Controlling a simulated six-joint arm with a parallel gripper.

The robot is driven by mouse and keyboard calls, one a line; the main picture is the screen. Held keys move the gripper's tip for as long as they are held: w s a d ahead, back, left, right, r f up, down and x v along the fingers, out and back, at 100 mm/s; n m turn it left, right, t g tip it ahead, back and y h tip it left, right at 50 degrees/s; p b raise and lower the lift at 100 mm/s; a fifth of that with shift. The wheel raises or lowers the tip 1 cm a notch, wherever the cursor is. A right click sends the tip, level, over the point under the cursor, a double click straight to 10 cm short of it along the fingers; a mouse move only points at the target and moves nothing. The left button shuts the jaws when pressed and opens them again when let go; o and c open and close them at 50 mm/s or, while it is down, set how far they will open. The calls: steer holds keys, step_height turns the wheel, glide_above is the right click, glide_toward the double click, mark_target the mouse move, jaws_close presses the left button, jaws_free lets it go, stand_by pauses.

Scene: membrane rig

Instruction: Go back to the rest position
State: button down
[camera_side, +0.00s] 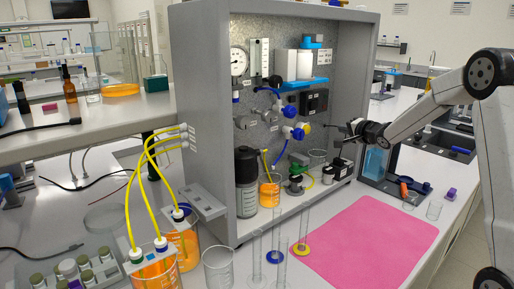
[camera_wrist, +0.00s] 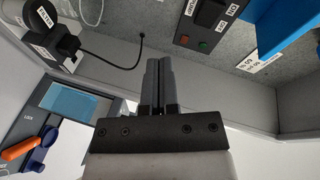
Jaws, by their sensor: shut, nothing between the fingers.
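My gripper (camera_side: 352,129) reaches in from the right in the side view, in front of the right part of the membrane rig cabinet (camera_side: 207,130). In the wrist view my gripper (camera_wrist: 160,62) shows its two dark fingers side by side, closed together with nothing between them. The fingers point toward the rig's grey back panel (camera_wrist: 140,18). They appear apart from the switch box (camera_wrist: 208,22) and the blue part (camera_wrist: 285,30) on the panel.
A pink mat (camera_side: 375,240) lies on the bench with free room on it. Glass cylinders (camera_side: 281,255) stand left of it. Yellow tubes (camera_side: 150,185) run to beakers of orange liquid (camera_side: 183,243). A blue-screened device (camera_side: 376,163) stands right of the cabinet, below my arm.

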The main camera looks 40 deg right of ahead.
steer(key=s+a+f+n+g, duration=0.25)
steer(key=a+f+n, duration=0.2)
steer(key=a, duration=0.55)
steer(key=s+a+f+n+g+y, duration=0.2)
steer(key=s+a+f+n+g, duration=0.3)
steer(key=s+a, duration=0.5)
steer(key=s+a+f+n+g+y, duration=0.2)
steer(key=s+a+f+n+g, duration=0.2)
steer(key=s+a, duration=0.6)
step_height(320, 180, down, 2)
steer(key=s+n, duration=0.1)
steer(key=n, duration=0.2)
steer(key=shift+a+f+n+g, duration=0.2)
steer(key=shift+f+n+g, duration=0.05)
steer(key=shift+n+g, duration=0.1)
